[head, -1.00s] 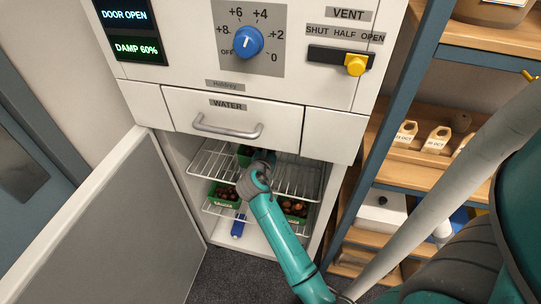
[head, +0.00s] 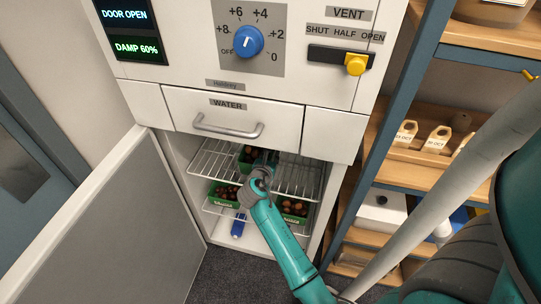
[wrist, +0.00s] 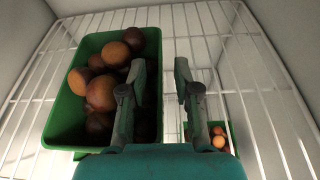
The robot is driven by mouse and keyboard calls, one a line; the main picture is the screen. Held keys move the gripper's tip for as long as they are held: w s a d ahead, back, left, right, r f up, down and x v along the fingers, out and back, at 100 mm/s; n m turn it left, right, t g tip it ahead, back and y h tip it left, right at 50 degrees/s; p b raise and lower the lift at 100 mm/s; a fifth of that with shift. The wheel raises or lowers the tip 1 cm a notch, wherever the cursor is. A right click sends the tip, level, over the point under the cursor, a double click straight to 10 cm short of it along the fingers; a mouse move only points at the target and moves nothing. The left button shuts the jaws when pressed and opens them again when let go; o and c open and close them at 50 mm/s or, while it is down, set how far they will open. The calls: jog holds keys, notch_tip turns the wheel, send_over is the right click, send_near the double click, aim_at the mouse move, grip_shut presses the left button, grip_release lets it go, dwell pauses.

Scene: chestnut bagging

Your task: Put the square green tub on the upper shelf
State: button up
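A green tub (wrist: 85,48) full of brown chestnuts sits on the upper wire shelf (head: 212,164) inside the open cabinet. In the head view this tub (head: 244,158) is partly hidden by my gripper (head: 268,160). In the wrist view my gripper (wrist: 160,66) is open, with a clear gap between its fingertips. Its left finger overlaps the tub's right side in the picture, and its right finger is outside the tub. Nothing shows between the fingers except the tub's edge and shelf wires.
Two more green tubs of chestnuts, one at left (head: 222,201) and one at right (head: 293,217), stand on the lower rack. A blue object (head: 238,226) lies on the cabinet floor. The cabinet door (head: 105,230) is swung open at left. The upper shelf's right part is free.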

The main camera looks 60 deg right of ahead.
jog(key=shift+r, duration=0.15)
jog(key=v, duration=1.2)
jog(key=s+a+f+m+t+y, duration=0.3)
jog(key=s+a+f+m+y, duration=0.15)
jog(key=s+a, duration=0.4)
jog(key=s+a+f+m+t+y, duration=0.35)
jog(key=s+a+f+y, duration=0.2)
jog(key=a, duration=0.55)
jog(key=s+a+r+m+t+y, duration=0.1)
jog(key=s+a+r+m, duration=0.3)
jog(key=s+r+m, duration=0.2)
jog(key=s+a+r+m+t+y, duration=0.2)
jog(key=s+a+r+m, duration=0.1)
jog(key=s+r+m, duration=0.4)
jog(key=s+r, duration=0.1)
jog(key=s, duration=0.2)
jog(key=shift+s+a+y, duration=0.3)
jog(key=shift+s+a, duration=0.1)
jog(key=shift+r, duration=0.1)
